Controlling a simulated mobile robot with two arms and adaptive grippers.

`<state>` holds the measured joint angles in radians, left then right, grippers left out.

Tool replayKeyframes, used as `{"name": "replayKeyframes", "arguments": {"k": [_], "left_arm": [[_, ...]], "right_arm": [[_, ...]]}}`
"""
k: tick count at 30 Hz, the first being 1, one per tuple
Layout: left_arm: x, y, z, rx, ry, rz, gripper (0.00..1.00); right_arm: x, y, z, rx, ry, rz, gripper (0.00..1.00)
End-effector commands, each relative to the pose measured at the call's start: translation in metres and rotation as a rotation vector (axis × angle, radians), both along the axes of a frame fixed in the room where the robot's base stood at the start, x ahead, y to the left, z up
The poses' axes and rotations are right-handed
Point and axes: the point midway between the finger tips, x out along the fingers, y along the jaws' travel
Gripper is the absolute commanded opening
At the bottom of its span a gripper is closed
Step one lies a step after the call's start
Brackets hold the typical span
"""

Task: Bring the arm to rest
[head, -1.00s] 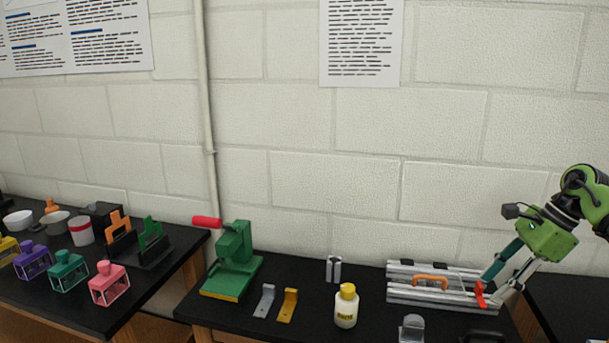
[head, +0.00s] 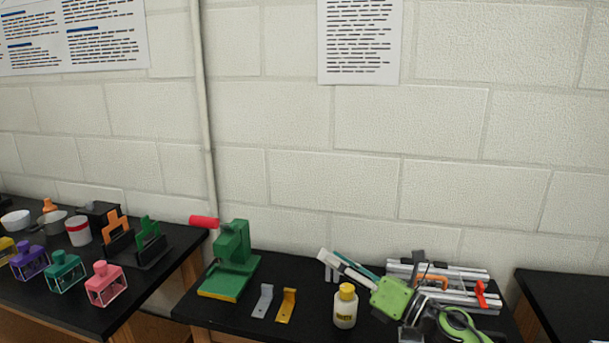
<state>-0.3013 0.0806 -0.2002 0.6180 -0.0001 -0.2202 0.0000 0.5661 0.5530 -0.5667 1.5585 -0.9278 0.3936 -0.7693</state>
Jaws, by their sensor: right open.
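My right gripper (head: 325,258) has a green body and comes in from the lower right of the head view. Its fingers point left and up, above the table behind the white bottle with the yellow cap (head: 345,308). It is open, and I see nothing held in it. The extrusion frame (head: 470,273), with an orange handle and a red clamp (head: 480,293), lies on the table at right, partly hidden behind my gripper. A small silver profile piece near the fingertips is mostly hidden. My left gripper is out of the picture.
A green press with a red handle (head: 232,262) stands at the table's left end, with a silver bracket (head: 262,300) and a yellow bracket (head: 287,304) in front. A second black table (head: 165,275) at left holds coloured lantern-like boxes, pots and racks.

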Motion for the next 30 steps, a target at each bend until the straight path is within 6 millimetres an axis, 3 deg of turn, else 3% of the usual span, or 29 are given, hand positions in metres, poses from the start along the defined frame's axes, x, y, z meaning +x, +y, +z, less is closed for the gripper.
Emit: {"name": "replayKeyframes", "arguments": {"k": [5, 8, 11, 15, 18, 21, 25, 30], "left_arm": [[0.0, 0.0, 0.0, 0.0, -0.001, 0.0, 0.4], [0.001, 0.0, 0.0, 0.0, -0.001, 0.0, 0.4], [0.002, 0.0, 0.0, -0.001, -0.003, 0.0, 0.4], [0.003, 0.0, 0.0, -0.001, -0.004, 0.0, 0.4], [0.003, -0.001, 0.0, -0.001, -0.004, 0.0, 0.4], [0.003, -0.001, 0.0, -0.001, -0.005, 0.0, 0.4], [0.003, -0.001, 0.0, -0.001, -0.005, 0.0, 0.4], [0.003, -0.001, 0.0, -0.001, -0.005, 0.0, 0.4]], "right_arm": [[-0.011, -0.03, -0.015, 0.488, 0.297, -0.225, 0.4], [-0.023, -0.061, -0.044, 0.746, 0.489, -0.371, 0.4], [-0.046, -0.093, -0.087, 0.99, 0.693, -0.529, 0.4], [-0.102, -0.128, -0.161, 1.297, 0.985, -0.781, 0.4], [-0.158, -0.142, -0.211, 1.476, 1.18, -0.968, 0.4], [-0.212, -0.147, -0.247, 1.603, 1.335, -1.139, 0.4], [-0.271, -0.147, -0.275, 1.703, 1.473, -1.313, 0.4], [-0.333, -0.142, -0.293, 1.778, 1.604, -1.501, 0.4]]}}
